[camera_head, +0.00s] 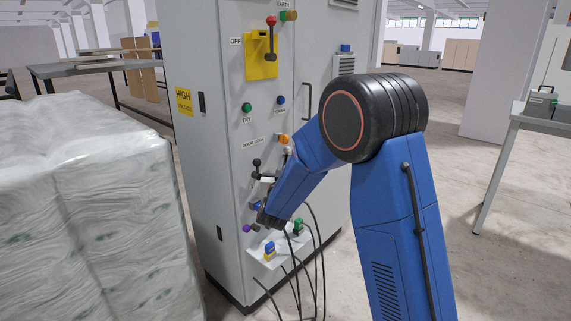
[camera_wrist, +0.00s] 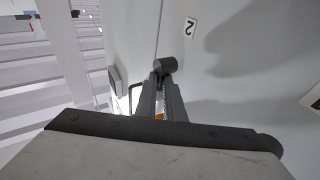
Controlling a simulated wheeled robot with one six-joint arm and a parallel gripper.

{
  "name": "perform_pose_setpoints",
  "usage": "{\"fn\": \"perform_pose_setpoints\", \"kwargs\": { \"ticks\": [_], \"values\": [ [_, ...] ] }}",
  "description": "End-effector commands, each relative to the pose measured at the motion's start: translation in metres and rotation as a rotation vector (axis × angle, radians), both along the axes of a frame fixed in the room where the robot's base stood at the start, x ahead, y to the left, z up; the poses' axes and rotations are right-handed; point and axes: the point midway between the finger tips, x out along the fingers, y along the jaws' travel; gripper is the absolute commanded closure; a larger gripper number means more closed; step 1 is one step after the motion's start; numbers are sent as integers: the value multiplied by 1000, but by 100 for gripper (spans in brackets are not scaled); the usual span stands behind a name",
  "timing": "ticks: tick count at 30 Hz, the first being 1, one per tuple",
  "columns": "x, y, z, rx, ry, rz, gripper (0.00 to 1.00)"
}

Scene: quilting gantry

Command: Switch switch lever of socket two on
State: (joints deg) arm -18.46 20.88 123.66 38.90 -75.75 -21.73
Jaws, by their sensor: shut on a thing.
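In the wrist view, the two fingers of my gripper (camera_wrist: 164,88) are closed on a short dark grey cylindrical knob (camera_wrist: 168,63), which appears to be the switch lever of socket two. A white label "2" (camera_wrist: 190,26) is on the grey panel beside it. In the head view, my gripper (camera_head: 268,217) is low on the front of the grey cabinet (camera_head: 215,130). My wrist hides the held knob there, and the lever's on or off position cannot be told.
A blue plug (camera_head: 256,206) and a purple plug (camera_head: 248,228) are close to my gripper. Black cables (camera_head: 311,262) hang in front of the cabinet, near a small shelf (camera_head: 262,259). A plastic-wrapped stack (camera_head: 90,200) stands at left; a table (camera_head: 530,122) stands at right.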

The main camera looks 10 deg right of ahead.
Motion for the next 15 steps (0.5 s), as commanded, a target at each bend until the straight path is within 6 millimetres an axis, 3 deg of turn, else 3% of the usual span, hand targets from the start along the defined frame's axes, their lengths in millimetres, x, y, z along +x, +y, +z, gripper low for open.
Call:
{"fn": "perform_pose_setpoints", "kwargs": {
  "ticks": [8, 11, 15],
  "values": [
    [0, 0, 0, 6, 4, 0, 100],
    [0, 0, 0, 6, 3, 0, 75],
    [0, 0, 0, 6, 3, 0, 73]
  ]
}}
